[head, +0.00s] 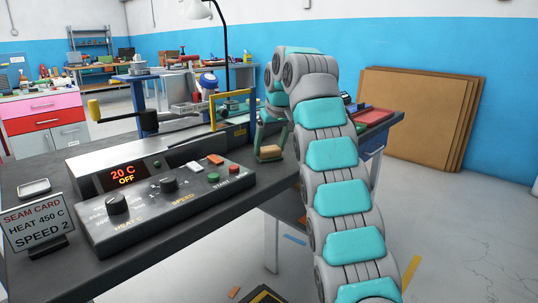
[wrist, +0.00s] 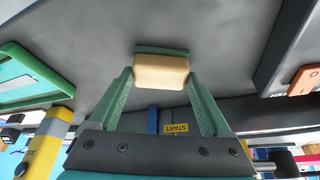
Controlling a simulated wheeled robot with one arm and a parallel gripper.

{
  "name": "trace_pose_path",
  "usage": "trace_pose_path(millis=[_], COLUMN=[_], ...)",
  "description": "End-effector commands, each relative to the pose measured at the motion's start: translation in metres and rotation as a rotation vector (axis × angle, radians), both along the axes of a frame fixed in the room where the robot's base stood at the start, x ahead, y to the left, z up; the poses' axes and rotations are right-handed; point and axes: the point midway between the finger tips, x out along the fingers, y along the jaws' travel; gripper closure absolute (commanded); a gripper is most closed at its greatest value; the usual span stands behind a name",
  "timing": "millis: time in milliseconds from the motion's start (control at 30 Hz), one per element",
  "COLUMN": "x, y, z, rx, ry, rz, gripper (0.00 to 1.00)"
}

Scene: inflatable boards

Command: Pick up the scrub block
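The scrub block (head: 270,153) is a small tan block by the right end of the dark workbench (head: 190,212) in the head view. In the wrist view the scrub block (wrist: 160,72) shows a cream face with a green strip along its far side. My gripper (head: 271,145) points down at it, with green fingers. In the wrist view my gripper (wrist: 160,76) has its fingers spread, one tip at each side of the block. The tips look very close to its sides; I cannot see firm contact. Whether the block rests on the bench is hard to tell.
A control panel (head: 165,200) with knobs and buttons lies left of the block. A seam card (head: 38,225) stands at front left. A blue table (head: 378,130) with a red item is at right.

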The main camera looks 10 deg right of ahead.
Motion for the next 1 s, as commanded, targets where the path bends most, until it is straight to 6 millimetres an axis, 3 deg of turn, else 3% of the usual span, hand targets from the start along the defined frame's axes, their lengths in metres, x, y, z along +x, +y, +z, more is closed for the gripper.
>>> trace_pose_path(millis=[67,500,1000], x=[0.0,0.0,-0.01], y=[0.0,0.0,0.004], z=[0.0,0.0,0.011], rx=[0.0,0.0,0.0], ry=[0.0,0.0,0.001], rz=[0.0,0.0,0.0], gripper=[0.35,0.84,0.84])
